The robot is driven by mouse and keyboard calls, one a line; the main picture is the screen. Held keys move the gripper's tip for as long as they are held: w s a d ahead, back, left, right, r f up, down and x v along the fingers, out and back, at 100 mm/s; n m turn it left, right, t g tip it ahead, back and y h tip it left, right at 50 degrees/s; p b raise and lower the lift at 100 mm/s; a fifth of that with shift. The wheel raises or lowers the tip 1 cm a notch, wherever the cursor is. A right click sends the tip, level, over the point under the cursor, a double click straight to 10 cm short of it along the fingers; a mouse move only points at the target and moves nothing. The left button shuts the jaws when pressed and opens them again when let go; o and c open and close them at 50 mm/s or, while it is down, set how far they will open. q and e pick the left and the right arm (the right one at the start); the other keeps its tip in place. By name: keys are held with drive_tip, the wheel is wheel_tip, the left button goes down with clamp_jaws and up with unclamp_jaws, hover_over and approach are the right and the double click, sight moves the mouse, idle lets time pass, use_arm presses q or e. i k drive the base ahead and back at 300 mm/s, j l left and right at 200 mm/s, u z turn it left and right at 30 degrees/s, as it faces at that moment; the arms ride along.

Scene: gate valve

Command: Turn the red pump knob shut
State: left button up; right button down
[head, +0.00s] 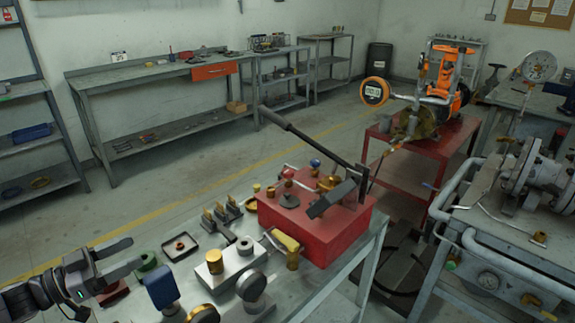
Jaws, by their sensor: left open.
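The red pump (318,238) is a red box on the metal workbench (345,272) at the centre. A long black lever (310,138) rises from it toward the upper left. Its top carries brass fittings, a dark round knob (289,200) and a small blue ball (315,163). My right gripper is not in view.
Between my left gripper and the pump stand a green ring (147,261), a blue block (162,287), a grey block with brass cap (230,266) and a square tray (180,246). A pipe rig (510,230) stands right. Open floor (200,180) lies behind.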

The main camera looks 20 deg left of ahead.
sight(288, 172)
drive_tip(key=i+l, duration=0.85)
drive_tip(key=i, duration=0.25)
